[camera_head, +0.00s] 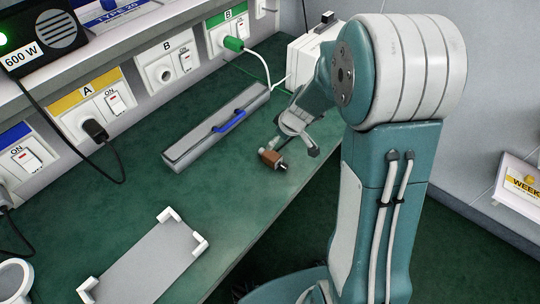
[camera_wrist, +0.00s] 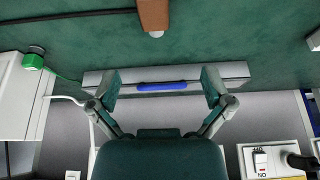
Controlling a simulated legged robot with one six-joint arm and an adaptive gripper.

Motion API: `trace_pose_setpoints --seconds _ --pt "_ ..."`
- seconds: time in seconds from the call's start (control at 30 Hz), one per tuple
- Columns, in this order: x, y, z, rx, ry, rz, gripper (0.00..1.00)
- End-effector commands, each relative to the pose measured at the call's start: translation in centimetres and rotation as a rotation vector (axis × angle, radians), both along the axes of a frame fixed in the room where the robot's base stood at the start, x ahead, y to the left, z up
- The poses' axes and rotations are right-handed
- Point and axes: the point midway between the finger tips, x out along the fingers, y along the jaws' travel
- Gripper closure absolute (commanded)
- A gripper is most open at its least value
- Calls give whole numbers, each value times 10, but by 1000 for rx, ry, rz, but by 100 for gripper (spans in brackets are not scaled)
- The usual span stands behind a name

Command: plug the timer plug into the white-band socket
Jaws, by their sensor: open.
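The white-band socket (camera_head: 160,72) is in the wall panel under a white band marked B, and its round recess looks empty. A green plug (camera_head: 233,44) with a white lead sits in the green-band socket, and a black plug (camera_head: 96,130) sits in the yellow-band socket. No label shows which plug is the timer plug. My gripper (camera_head: 298,143) is open over the bench, beside a brown block with a pale tip (camera_head: 270,157). In the wrist view the fingers of my gripper (camera_wrist: 160,84) are spread with nothing held, and the brown block (camera_wrist: 154,14) lies beyond them.
A long grey case (camera_head: 205,135) with a blue handle lies between my gripper and the wall sockets. A white box (camera_head: 303,55) stands at the back right, with a lead near it. A grey tray with white corners (camera_head: 150,268) lies in front. Green bench surface is clear between.

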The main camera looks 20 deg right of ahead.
Motion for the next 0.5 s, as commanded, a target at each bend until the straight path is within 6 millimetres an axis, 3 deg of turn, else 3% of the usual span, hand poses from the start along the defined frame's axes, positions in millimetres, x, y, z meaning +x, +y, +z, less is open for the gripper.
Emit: trace_pose_setpoints --seconds 0.5 --pt "20 8 -60 -6 3 12 0"
